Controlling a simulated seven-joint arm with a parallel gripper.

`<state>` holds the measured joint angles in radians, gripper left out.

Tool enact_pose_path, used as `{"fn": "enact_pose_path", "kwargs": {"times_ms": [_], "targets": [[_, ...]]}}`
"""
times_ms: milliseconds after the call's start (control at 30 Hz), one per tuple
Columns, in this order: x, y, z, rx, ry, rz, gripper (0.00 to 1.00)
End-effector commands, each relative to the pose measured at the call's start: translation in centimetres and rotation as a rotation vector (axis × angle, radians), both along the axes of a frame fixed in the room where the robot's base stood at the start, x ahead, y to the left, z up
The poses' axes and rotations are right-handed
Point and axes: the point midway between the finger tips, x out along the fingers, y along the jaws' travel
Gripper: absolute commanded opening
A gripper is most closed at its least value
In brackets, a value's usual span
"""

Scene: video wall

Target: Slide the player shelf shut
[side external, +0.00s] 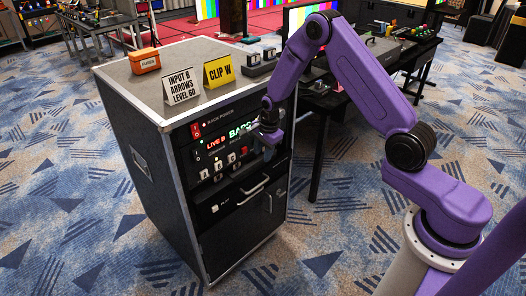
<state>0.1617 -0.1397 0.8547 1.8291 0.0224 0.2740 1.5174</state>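The player shelf (232,200) is a black drawer front marked "PLAY" in the face of the rack cabinet, below the button panel. A silver bar handle (256,186) is fixed on it. The shelf seems to stand out slightly from the face, but how far is hard to tell. My gripper (267,131) is in front of the upper right of the panel, above the shelf and apart from its handle. Its fingers are small and dark against the panel. I cannot tell whether they are open or touch anything.
The rack cabinet (140,150) carries a white sign (181,86), a yellow sign (218,71), an orange box (145,61) and dark devices (262,62) on top. A lit panel (215,142) faces my arm. A black table (350,88) stands behind at right. Carpet (330,230) is clear in front.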

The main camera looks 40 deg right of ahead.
Motion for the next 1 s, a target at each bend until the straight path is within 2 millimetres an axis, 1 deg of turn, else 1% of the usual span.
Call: {"fn": "enact_pose_path", "kwargs": {"times_ms": [33, 100, 167, 233, 367, 500, 600, 800, 1000], "targets": [[0.0, 0.0, -0.1, 0.000, -0.001, 0.000, 0.19], [-0.1, 0.2, -0.4, 0.001, -0.006, 0.000, 0.00], [-0.2, 0.6, -1.0, 0.001, -0.020, 0.000, 0.00], [-0.3, 1.2, -2.1, 0.004, -0.051, 0.000, 0.00], [-0.8, 2.6, -4.7, 0.008, -0.136, -0.011, 0.00], [-1.8, 4.1, -7.1, 0.009, -0.240, -0.020, 0.00], [-2.7, 4.9, -8.3, 0.009, -0.316, -0.023, 0.00], [-4.9, 6.1, -9.5, 0.005, -0.467, -0.023, 0.00], [-6.6, 6.7, -9.4, 0.003, -0.585, -0.015, 0.00]]}}
